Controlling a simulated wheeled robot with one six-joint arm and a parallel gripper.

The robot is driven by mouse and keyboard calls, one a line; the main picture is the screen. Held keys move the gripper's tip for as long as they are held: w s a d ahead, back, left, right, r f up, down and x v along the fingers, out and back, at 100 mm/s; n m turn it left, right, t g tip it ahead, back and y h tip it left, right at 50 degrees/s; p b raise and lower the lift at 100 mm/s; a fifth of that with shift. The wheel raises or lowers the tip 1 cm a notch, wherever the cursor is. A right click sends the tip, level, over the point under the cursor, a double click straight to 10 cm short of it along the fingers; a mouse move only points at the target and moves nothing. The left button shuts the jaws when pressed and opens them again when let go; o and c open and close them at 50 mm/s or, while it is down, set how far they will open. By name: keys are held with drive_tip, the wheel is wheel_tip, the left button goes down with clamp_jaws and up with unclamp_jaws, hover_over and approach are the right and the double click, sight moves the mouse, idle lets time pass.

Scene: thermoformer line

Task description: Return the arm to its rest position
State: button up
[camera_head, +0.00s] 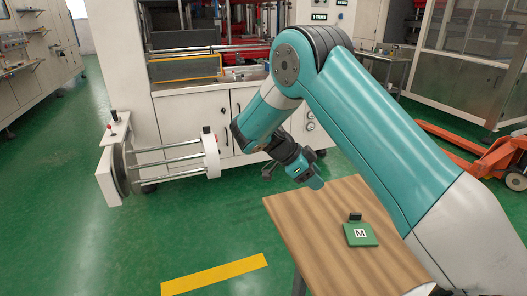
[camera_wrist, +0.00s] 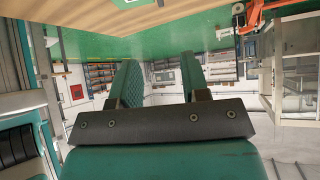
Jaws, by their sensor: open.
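My arm rises from the lower right of the head view, bends at a high elbow and comes down to the wrist, which hangs near the far left corner of the wooden table (camera_head: 335,268). My gripper (camera_wrist: 161,82) shows in the wrist view with its two teal-padded fingers apart. Nothing is between them. In the head view the hand is small and partly hidden by the wrist links. The wrist view looks upside down, with a wooden surface (camera_wrist: 200,12) along its top edge.
A white flanged fixture with rods (camera_head: 165,165) stands at left. A white machine cabinet (camera_head: 180,115) is behind my arm. An orange pallet jack (camera_head: 495,158) stands at right. Green floor with a yellow stripe (camera_head: 215,276) is open at front left.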

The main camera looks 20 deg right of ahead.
drive_tip(key=s+a+r+n+t+y, duration=0.5)
drive_tip(key=a+r+n, duration=0.45)
drive_tip(key=n, duration=0.45)
drive_tip(key=s+a+r+n+y, duration=0.3)
drive_tip(key=s+a+n, duration=0.3)
drive_tip(key=s+n, duration=0.2)
drive_tip(key=s+a+r+n+g+y, duration=0.1)
drive_tip(key=s+a+r+n+y, duration=0.2)
drive_tip(key=s+a+n, duration=0.4)
drive_tip(key=s+n+y, duration=0.1)
drive_tip(key=s, duration=0.5)
drive_tip(key=shift+a+r, duration=0.15)
drive_tip(key=shift+a, duration=0.05)
